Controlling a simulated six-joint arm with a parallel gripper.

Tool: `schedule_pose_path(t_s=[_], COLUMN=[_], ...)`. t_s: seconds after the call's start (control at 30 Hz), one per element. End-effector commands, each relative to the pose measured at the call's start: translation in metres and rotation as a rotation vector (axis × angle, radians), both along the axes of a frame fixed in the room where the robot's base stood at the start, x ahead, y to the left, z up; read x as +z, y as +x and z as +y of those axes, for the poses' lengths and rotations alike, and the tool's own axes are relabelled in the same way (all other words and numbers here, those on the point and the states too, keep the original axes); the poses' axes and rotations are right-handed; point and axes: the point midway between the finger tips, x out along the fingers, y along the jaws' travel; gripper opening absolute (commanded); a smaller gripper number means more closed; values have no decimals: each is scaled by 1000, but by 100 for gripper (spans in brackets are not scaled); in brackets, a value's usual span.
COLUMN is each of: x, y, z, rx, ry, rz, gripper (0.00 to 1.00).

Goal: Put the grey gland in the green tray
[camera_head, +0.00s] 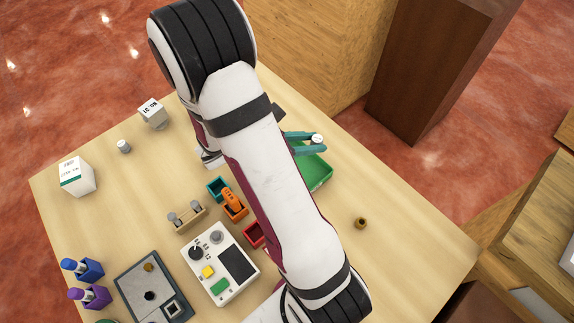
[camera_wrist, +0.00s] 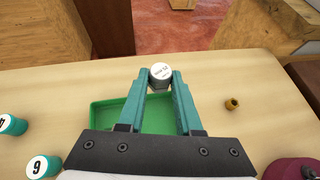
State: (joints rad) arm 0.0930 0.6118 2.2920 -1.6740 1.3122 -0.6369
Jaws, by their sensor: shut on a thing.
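My gripper (camera_wrist: 160,82) is shut on a small grey cylinder with a white, lettered top, which I take to be the grey gland (camera_wrist: 160,74). In the head view the held grey gland (camera_head: 317,139) sits between the tips of the teal fingers (camera_head: 303,143). The green tray (camera_head: 322,172) lies beneath and beside the fingers, partly hidden by my arm. In the wrist view the green tray (camera_wrist: 103,115) shows between and left of the fingers. The gland appears above the table near the tray's far edge; its exact height is unclear.
A brass piece (camera_head: 360,222) lies right of the tray. A grey cylinder (camera_head: 124,146) and two white boxes (camera_head: 76,177) (camera_head: 152,113) stand at left. A control box (camera_head: 219,267), red bin (camera_head: 253,234) and orange part (camera_head: 233,204) are nearby. Teal labelled cylinders (camera_wrist: 43,167) stand left.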

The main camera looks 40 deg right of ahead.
Motion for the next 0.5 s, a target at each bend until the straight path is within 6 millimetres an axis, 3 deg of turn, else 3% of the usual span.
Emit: schedule_pose_path(t_s=[0.1, 0.17, 0.5], x=[1, -1, -58], y=[-24, -25, 54], z=[-8, -6, 43], rx=[-99, -119, -121], ry=[-4, -5, -5], rz=[4, 5, 5], gripper=[0, 0, 0])
